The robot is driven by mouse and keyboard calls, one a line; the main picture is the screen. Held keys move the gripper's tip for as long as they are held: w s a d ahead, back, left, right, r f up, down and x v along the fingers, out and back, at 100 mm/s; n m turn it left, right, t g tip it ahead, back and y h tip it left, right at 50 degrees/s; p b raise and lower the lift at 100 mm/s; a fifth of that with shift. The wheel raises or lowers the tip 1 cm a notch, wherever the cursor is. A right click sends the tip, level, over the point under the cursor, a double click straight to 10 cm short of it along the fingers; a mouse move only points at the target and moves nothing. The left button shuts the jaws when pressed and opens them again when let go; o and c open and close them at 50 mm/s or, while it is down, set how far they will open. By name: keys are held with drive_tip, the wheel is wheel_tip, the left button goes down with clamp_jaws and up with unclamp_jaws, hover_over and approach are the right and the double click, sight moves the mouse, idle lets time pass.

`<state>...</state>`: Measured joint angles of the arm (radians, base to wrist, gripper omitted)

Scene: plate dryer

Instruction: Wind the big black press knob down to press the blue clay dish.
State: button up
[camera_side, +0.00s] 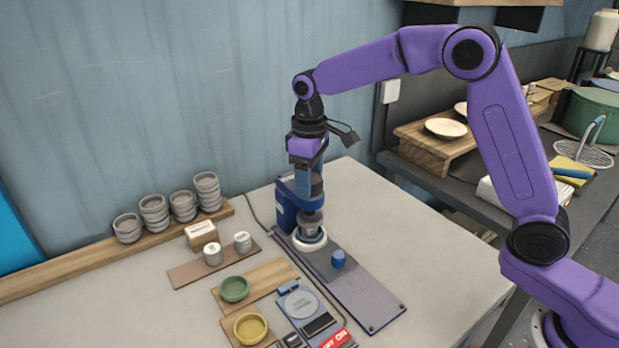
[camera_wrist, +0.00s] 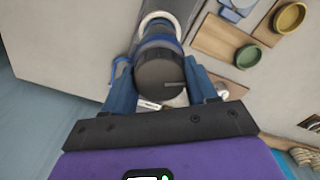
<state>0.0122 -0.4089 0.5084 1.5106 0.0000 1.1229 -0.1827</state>
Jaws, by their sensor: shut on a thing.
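The press, with a blue upright body (camera_side: 286,206), stands on a grey base plate on the table. Its big black knob (camera_wrist: 160,78) sits at the top of the press column, between the two blue fingers of my gripper (camera_wrist: 162,88). My gripper, pointing down, is shut on the knob; in the side view (camera_side: 310,186) the fingers largely cover it. Below, a grey press head (camera_side: 312,222) is over a white ring (camera_side: 309,241), also seen in the wrist view (camera_wrist: 160,20). I cannot make out the blue clay dish; the press head and ring may hide it.
A small blue cylinder (camera_side: 338,259) stands on the base plate. A green dish (camera_side: 234,288) and a yellow dish (camera_side: 250,328) sit on wooden boards in front, beside a scale (camera_side: 299,304). Stacked grey cups (camera_side: 154,211) line the wall. The table right of the press is clear.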

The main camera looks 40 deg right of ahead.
drive_tip(key=m, duration=0.6)
drive_tip(key=shift+m, duration=0.3)
idle(0.5)
drive_tip(key=o, duration=1)
drive_tip(key=shift+o, duration=0.2)
drive_tip(key=shift+r, duration=0.1)
wheel_tip(320, 180, up, 17)
drive_tip(key=shift+r, duration=0.15)
